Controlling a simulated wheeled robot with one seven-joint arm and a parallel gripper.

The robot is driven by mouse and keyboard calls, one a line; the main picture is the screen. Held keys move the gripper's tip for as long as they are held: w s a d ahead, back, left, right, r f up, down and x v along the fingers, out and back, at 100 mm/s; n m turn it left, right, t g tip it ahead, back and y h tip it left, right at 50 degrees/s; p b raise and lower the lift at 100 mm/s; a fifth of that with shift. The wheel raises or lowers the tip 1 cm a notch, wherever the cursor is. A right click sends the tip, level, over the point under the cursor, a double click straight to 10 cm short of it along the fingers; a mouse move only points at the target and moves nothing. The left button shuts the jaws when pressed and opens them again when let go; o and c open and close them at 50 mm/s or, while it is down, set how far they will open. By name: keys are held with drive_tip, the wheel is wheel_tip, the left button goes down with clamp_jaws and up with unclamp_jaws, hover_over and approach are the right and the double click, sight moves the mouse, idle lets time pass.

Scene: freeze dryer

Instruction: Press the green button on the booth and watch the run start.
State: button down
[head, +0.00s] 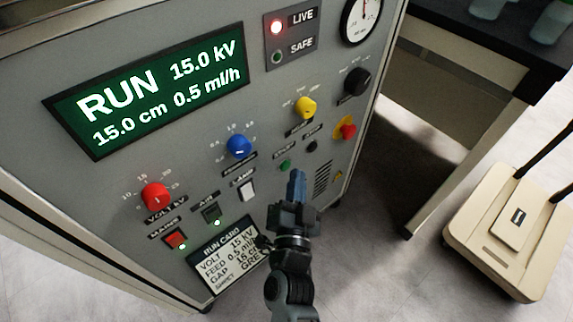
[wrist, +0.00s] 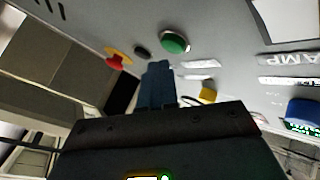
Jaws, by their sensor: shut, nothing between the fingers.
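The green button (head: 285,165) is on the grey front panel of the booth (head: 215,120), low and right of the blue knob. In the wrist view the green button (wrist: 175,43) stands just beyond my fingertips. My gripper (head: 296,174) is shut and empty, with its blue fingers pointing at the panel just below and right of the button. In the wrist view the gripper (wrist: 158,68) tips appear close to the button, with a small gap in the picture; contact cannot be told. The display (head: 150,85) reads RUN, 15.0 kV, 15.0 cm, 0.5 ml/h. The red LIVE lamp (head: 277,27) is lit.
A red emergency knob (head: 347,129), a black button (head: 311,145) and a yellow knob (head: 305,107) sit near the green button. A run card (head: 222,262) is at the panel's lower edge. A beige cart (head: 510,230) and a dark table stand at right.

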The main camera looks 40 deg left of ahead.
drive_tip(key=shift+s+d+b, duration=0.2)
drive_tip(key=shift+d+b, duration=0.8)
drive_tip(key=shift+d, duration=1.5)
